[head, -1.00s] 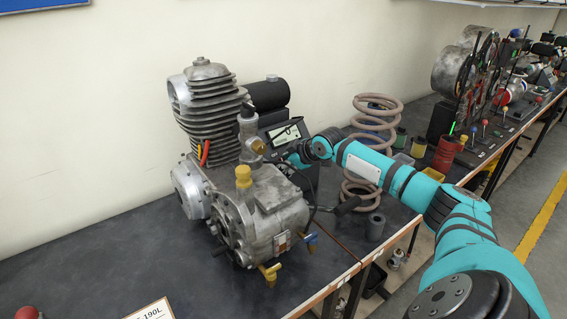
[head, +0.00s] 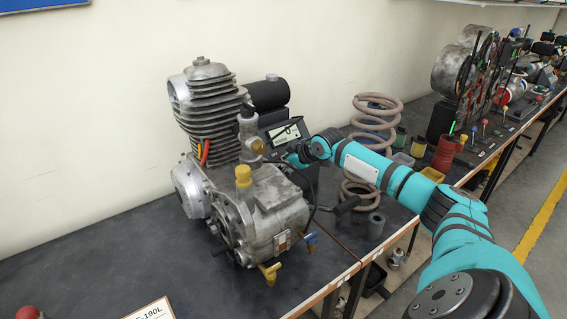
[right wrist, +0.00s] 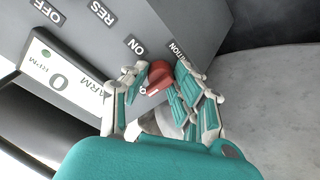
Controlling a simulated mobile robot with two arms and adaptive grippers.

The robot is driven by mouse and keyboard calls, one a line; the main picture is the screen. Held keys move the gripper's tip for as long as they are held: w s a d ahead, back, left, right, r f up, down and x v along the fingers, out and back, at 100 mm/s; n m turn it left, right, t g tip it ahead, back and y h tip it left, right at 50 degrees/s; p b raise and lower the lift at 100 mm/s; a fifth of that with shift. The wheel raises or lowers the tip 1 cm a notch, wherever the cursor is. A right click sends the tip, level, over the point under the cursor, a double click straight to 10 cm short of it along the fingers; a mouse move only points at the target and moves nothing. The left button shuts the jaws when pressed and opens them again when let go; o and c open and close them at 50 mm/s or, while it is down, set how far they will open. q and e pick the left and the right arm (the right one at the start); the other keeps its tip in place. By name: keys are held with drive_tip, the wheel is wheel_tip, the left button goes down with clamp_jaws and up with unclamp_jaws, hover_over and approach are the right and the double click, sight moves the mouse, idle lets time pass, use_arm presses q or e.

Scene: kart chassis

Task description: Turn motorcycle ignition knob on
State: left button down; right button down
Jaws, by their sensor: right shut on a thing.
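The ignition knob is a red knob (right wrist: 160,74) on the grey panel (right wrist: 185,25), seen in the right wrist view. The labels OFF, RES, ON and a partly covered "IGNITION" are printed around it. My right gripper (right wrist: 164,80) is shut on the knob, with white and teal fingers on both sides of it. In the head view my right gripper (head: 298,156) is at the lower part of the dark display unit (head: 283,133) behind the engine, and the knob is hidden there. My left gripper is not in view.
The metal engine (head: 265,205) stands on the dark workbench (head: 80,240), left of my right arm. The bench's left part is mostly clear.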

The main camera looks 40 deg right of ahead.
drive_tip(key=shift+r+m+p, duration=0.1)
drive_tip(key=shift+m+p, duration=0.2)
drive_tip(key=shift+p, duration=0.15)
drive_tip(key=m+p, duration=1.2)
drive_tip(key=p, duration=0.1)
drive_tip(key=shift+a+t+h, duration=0.15)
drive_tip(key=shift+t+h, duration=0.15)
drive_tip(key=shift+h, duration=0.1)
drive_tip(key=m+p, duration=0.3)
drive_tip(key=shift+m, duration=0.3)
drive_tip(key=shift+m+p, duration=0.8)
drive_tip(key=shift+m, duration=0.2)
drive_tip(key=c, duration=1)
unclamp_jaws()
drive_tip(key=shift+c, duration=0.2)
